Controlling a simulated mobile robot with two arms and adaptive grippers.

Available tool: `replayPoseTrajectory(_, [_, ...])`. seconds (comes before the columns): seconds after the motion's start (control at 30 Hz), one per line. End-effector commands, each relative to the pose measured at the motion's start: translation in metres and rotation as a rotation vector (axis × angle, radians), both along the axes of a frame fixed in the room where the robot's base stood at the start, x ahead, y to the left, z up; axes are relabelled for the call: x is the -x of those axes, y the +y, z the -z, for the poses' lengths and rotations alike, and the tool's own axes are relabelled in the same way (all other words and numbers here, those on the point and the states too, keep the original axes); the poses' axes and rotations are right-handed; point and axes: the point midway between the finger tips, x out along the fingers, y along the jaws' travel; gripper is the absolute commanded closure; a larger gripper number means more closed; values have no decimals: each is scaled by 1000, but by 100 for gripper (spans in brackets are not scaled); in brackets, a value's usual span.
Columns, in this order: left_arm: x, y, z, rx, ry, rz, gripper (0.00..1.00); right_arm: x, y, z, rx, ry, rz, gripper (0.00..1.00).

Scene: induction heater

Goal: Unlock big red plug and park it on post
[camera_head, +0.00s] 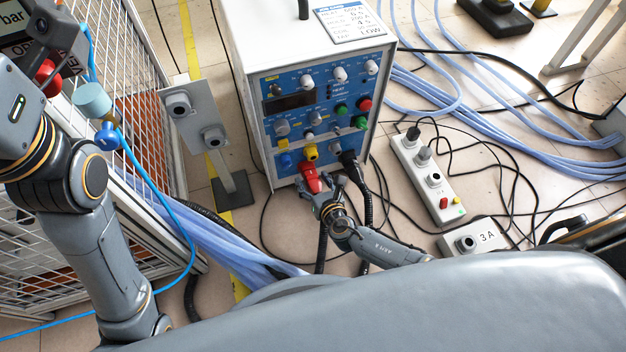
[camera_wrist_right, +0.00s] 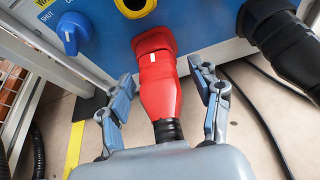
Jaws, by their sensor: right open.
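The big red plug (camera_head: 311,178) sits at the lower front of the blue-fronted heater cabinet (camera_head: 276,124). In the right wrist view the red plug (camera_wrist_right: 158,85) points into the panel, with its black cable end toward me. My right gripper (camera_head: 316,192) is at the plug. In the wrist view its two fingers (camera_wrist_right: 162,90) stand open on either side of the plug, with gaps showing. A grey post (camera_head: 231,186) with a plate (camera_head: 194,115) bearing two round sockets stands left of the cabinet. My left arm is at the left; its gripper is not clearly seen.
A black plug (camera_wrist_right: 278,38) sits close right of the red one, and a blue knob (camera_wrist_right: 73,32) is to its left. A yellow socket (camera_head: 310,152) is above. Black cables hang below. A white socket strip (camera_head: 427,176) lies right. A mesh fence (camera_head: 118,75) stands left.

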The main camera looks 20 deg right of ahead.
Motion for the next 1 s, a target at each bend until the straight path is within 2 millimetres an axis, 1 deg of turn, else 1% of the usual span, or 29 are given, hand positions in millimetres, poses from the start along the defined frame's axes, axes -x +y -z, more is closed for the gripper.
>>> replayPoseTrajectory(0.17, [0, 0, 0, -1, 2, -1, 80, 0, 0, -7, -1, -1, 2, 36])
replayPoseTrajectory(0.27, [0, 0, 0, -2, 3, -1, 80, 0, 0, -17, -4, -2, 2, 36])
replayPoseTrajectory(0.6, [-1, 0, 1, -2, 4, -1, 80, 0, 0, -72, -1, -4, -1, 36])
replayPoseTrajectory(0.73, [-1, 0, 1, -1, 4, -1, 80, -1, 0, -90, -1, -4, -1, 36])
replayPoseTrajectory(0.83, [-1, 0, 1, -1, 5, -1, 80, 0, 0, -97, 0, -1, -1, 36])
replayPoseTrajectory(1.0, [-1, 0, 1, -2, 4, -1, 80, 0, 0, -100, 0, 1, 0, 36])
